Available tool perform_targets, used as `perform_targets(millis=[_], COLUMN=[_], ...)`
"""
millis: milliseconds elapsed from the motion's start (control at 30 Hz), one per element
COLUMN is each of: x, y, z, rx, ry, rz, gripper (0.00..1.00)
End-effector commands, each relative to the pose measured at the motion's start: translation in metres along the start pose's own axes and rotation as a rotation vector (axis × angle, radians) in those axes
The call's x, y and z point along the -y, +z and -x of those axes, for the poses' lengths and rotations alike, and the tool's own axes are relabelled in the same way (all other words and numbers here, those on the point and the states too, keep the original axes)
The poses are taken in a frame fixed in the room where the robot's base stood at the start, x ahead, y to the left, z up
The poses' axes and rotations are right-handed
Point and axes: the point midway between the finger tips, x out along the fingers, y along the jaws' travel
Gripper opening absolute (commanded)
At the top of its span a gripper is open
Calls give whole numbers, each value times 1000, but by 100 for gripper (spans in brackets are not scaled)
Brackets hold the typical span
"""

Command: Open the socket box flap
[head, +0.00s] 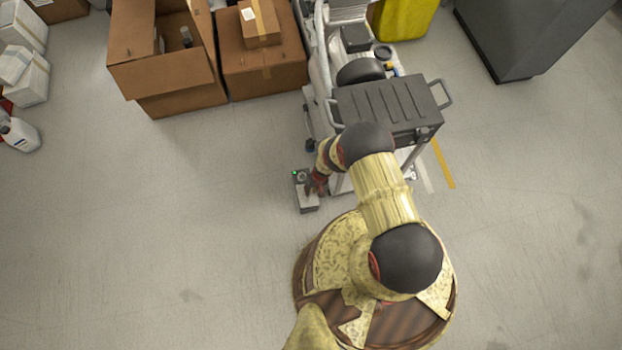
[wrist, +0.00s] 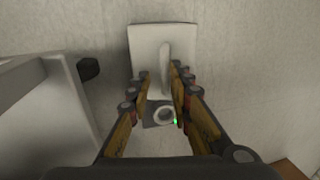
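The socket box (head: 306,197) is a small grey box low beside the cart in the head view. In the wrist view its pale square flap (wrist: 145,38) faces the camera, with a raised narrow tab (wrist: 164,62) along its middle. Below the flap is a dark panel with a round ring (wrist: 163,115) and a small green light. My gripper (wrist: 160,74) is open, its fingers on either side of the tab. The right finger is close to the tab; I cannot tell whether it touches. In the head view my gripper (head: 316,183) is at the box's right side.
A wheeled compressor cart (head: 385,105) with a dark top stands just behind and right of the box. Cardboard boxes (head: 265,68) stand at the back. White containers (head: 20,133) are at the far left. The floor left of the socket box is clear.

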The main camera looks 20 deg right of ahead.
Motion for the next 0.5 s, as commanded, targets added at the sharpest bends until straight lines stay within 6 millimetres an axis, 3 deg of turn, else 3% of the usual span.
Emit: perform_targets(millis=[500], x=[2], y=[0], z=[5], rx=[3], ry=[-2], rz=[0], gripper=[28])
